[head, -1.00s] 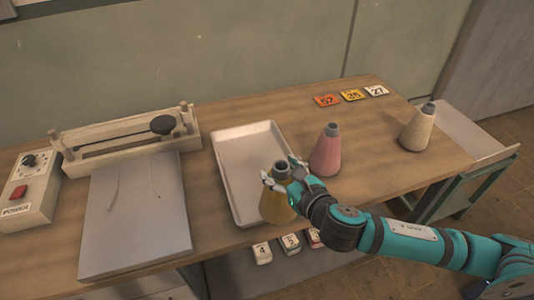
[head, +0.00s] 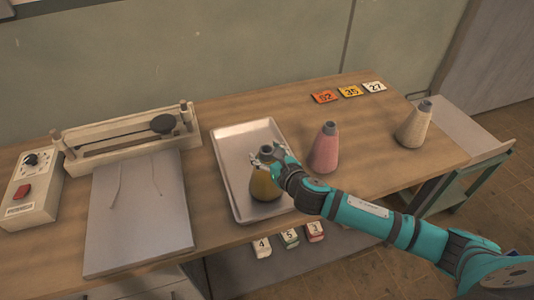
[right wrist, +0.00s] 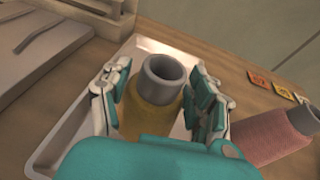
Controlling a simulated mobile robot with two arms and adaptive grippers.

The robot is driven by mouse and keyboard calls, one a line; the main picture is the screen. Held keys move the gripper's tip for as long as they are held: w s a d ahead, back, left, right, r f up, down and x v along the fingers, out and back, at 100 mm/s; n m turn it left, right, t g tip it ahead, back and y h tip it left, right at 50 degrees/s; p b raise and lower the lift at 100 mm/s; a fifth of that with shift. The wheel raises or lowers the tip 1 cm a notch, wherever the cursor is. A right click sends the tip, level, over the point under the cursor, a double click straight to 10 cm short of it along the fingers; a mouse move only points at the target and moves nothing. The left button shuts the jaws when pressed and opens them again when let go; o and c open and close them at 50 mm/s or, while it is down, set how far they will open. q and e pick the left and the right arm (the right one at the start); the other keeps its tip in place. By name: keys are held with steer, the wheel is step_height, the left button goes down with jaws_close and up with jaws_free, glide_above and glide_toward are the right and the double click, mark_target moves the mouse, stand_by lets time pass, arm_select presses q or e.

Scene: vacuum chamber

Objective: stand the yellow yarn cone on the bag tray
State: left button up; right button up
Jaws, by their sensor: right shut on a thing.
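The yellow yarn cone (head: 264,186) is upright, with a grey top, over the lower middle of the silver bag tray (head: 232,145). My right gripper (head: 271,154) is shut on the cone near its top. In the right wrist view the yellow cone (right wrist: 150,119) sits between the two fingers of the right gripper (right wrist: 160,95), with the tray rim (right wrist: 40,157) around it. I cannot tell whether the cone's base touches the tray. My left gripper is not in view.
A pink cone (head: 325,150) stands just right of the tray, and a cream cone (head: 415,126) stands farther right. A bag sealer (head: 125,140) and a grey plate (head: 138,215) lie left. Number tags (head: 349,91) lie at the back.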

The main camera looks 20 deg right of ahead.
steer(key=o, duration=1.7)
steer(key=shift+f, duration=0.1)
steer(key=b+v, duration=0.2)
steer(key=v, duration=1)
